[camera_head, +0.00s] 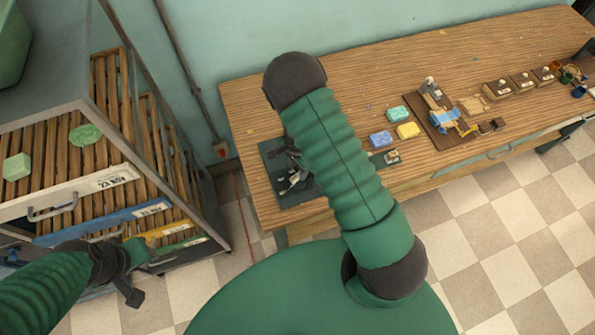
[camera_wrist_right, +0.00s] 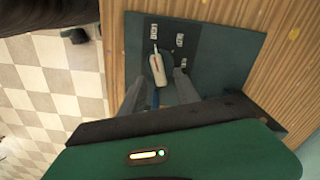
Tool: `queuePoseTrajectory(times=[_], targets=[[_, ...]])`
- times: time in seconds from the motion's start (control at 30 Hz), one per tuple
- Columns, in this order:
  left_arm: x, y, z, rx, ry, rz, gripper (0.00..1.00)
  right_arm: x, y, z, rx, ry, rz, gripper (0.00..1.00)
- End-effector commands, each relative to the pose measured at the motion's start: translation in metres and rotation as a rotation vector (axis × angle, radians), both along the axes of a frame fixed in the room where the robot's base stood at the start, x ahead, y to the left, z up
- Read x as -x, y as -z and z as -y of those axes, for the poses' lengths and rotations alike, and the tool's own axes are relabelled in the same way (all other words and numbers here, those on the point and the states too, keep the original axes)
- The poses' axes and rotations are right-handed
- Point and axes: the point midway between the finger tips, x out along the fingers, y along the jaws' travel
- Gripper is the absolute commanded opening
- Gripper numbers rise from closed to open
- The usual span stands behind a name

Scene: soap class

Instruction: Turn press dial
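The press stands on a dark plate (camera_head: 295,195) at the left end of the wooden table, partly hidden by my right arm in the head view. In the right wrist view its dark base plate (camera_wrist_right: 225,60) carries small metal fittings and a pale, elongated lever-like piece (camera_wrist_right: 157,68) that may be the dial. My right gripper (camera_wrist_right: 160,90) is open, with its two fingers apart on either side of the near end of that piece. Contact cannot be told. My left gripper (camera_head: 130,280) hangs by the shelf at the lower left, far from the press; its fingers are unclear.
The wooden table (camera_head: 490,50) holds blue, teal and yellow soap blocks (camera_head: 408,130), a small tray with tools (camera_head: 440,115), and several boxes and cups at the right. A slatted shelf rack (camera_head: 100,190) with green soaps stands at the left. Checkered floor lies between.

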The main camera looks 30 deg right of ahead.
Motion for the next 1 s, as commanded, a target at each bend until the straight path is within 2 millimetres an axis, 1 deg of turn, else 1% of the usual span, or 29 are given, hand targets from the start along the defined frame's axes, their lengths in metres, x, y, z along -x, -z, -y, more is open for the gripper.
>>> queuePoseTrajectory(times=[0.03, 0.1, 0.2, 0.47, 0.57, 0.77, 0.8, 1.0], targets=[[0.0, -0.003, 0.0, 0.0, 0.0, 0.0, 0.36, 0.001, 0.008, -0.001, 0.0, -0.001, -0.003, 0.38], [0.0, -0.004, 0.0, 0.0, 0.0, 0.0, 0.36, 0.001, 0.018, -0.002, 0.0, -0.002, -0.002, 0.38], [0.0, -0.005, 0.0, 0.0, 0.0, 0.0, 0.36, 0.001, 0.027, -0.002, 0.002, -0.001, 0.0, 0.38], [0.0, -0.004, 0.0, 0.0, 0.0, 0.0, 0.36, 0.0, 0.03, -0.003, 0.002, -0.003, 0.001, 0.38], [0.0, -0.004, 0.0, 0.0, 0.0, 0.0, 0.36, 0.0, 0.03, -0.002, 0.001, -0.003, 0.001, 0.28], [0.0, -0.004, 0.0, 0.0, 0.0, 0.0, 0.36, 0.0, 0.03, -0.001, 0.001, -0.003, 0.002, 0.02], [0.0, -0.004, 0.0, 0.0, 0.0, 0.0, 0.36, 0.0, 0.03, -0.001, 0.002, -0.003, 0.002, 0.0], [0.0, -0.004, 0.0, 0.0, 0.0, 0.0, 0.36, -0.001, 0.03, 0.001, 0.006, -0.002, 0.004, 0.0]])
